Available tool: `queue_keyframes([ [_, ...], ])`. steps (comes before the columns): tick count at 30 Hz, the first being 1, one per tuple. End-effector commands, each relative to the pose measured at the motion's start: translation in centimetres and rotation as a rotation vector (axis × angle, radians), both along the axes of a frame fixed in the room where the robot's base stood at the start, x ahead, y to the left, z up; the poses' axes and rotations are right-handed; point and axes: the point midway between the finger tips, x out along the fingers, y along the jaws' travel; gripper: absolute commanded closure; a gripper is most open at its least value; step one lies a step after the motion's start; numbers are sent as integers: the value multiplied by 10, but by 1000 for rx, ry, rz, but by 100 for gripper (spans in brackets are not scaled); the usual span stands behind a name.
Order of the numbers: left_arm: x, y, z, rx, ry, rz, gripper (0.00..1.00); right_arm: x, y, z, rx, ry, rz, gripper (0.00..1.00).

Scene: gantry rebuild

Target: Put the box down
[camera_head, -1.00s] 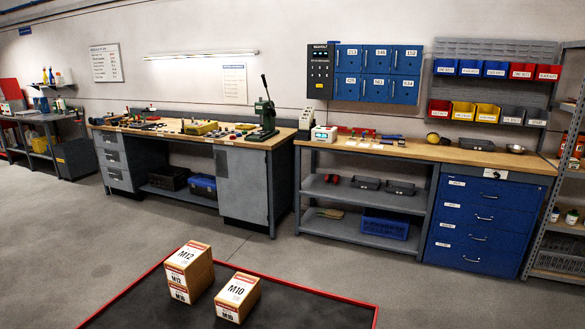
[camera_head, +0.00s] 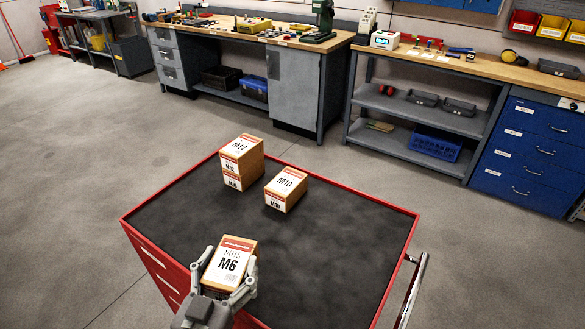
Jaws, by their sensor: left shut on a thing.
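A small cardboard box with a white label reading NUTS M6 (camera_head: 230,261) is at the bottom of the head view. My left gripper (camera_head: 229,275) is shut on this box, one finger on each side. The box is over the near left part of the black top of a red cart (camera_head: 330,250). I cannot tell whether its underside touches the top. My right gripper is not in view.
The cart's right and middle top is clear. A handle (camera_head: 412,290) sticks out at right. Workbenches (camera_head: 300,70) stand behind.

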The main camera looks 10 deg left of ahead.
Motion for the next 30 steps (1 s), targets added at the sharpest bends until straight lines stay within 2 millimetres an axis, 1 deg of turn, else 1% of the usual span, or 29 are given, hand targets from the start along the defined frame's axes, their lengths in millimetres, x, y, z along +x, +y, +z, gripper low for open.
queue_keyframes([
  [1,10,-2,7,4,-13,-25,76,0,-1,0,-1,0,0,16],
  [9,54,-11,23,8,-11,-140,76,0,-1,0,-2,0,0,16],
  [16,91,-12,43,8,-11,-224,77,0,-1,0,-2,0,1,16],
  [23,128,-5,69,9,-10,-287,77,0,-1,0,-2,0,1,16],
  [30,163,12,104,7,-8,-324,77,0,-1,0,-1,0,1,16],
])
